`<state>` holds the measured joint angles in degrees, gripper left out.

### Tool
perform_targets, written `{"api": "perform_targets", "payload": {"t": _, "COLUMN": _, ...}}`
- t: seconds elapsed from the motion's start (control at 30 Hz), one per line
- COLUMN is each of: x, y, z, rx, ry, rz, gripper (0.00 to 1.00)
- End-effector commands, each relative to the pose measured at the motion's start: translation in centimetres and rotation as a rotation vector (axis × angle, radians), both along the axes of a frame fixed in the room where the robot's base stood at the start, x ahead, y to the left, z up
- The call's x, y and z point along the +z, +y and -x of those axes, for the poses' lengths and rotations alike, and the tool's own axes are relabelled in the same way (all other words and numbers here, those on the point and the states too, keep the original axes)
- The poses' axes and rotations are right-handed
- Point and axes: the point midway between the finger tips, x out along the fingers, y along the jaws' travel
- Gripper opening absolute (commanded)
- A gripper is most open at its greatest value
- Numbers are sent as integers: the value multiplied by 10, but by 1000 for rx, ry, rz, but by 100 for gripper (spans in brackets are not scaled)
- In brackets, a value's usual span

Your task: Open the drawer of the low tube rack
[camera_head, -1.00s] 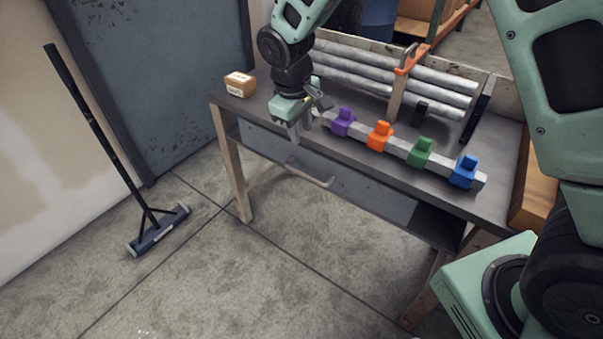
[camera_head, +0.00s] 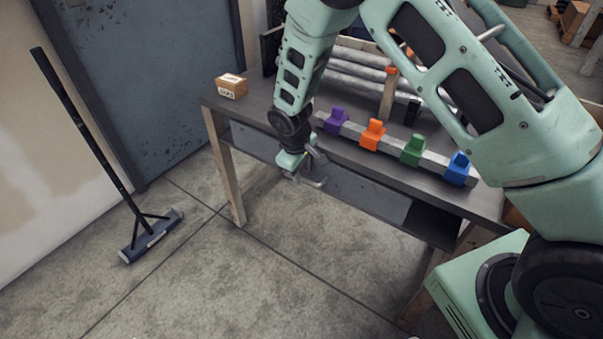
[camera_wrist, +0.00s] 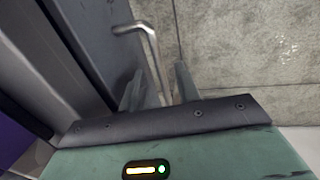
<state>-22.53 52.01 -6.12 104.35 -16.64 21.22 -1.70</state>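The low tube rack (camera_head: 208,101) is a grey-topped bench on wooden legs, with several tubes along its back. Its blue-grey drawer (camera_head: 362,193) sits under the top and looks closed. A metal bar handle (camera_head: 318,183) stands out from the drawer front. My gripper (camera_head: 298,174) is low in front of the drawer, at the handle's left part. In the wrist view my gripper (camera_wrist: 157,88) is open, with one finger on each side of the handle (camera_wrist: 153,55). The fingers do not look closed on it; contact cannot be told. The drawer front shows at left (camera_wrist: 95,35).
A rail on the top carries purple (camera_head: 336,121), orange (camera_head: 373,136), green (camera_head: 412,151) and blue (camera_head: 457,169) blocks. A small box (camera_head: 231,86) sits at the top's left end. The floor in front is clear.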

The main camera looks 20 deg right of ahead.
Motion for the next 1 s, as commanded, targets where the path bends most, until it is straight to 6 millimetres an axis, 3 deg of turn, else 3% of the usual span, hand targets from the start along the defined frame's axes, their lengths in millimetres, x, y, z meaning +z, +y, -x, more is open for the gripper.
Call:
{"api": "perform_targets", "payload": {"t": 0.4, "x": -9, "y": -2, "z": -1, "rx": 0, "ry": 1, "rz": 1, "gripper": 32}}
{"api": "perform_targets", "payload": {"t": 0.5, "x": -9, "y": -2, "z": -1, "rx": 0, "ry": 1, "rz": 1, "gripper": 5}}
{"api": "perform_targets", "payload": {"t": 0.53, "x": -8, "y": -2, "z": -1, "rx": 0, "ry": 1, "rz": 1, "gripper": 0}}
{"api": "perform_targets", "payload": {"t": 0.8, "x": -8, "y": 1, "z": 1, "rx": 1, "ry": 1, "rz": 1, "gripper": 0}}
{"api": "perform_targets", "payload": {"t": 1.0, "x": -8, "y": 19, "z": 14, "rx": 5, "ry": 2, "rz": 0, "gripper": 0}}
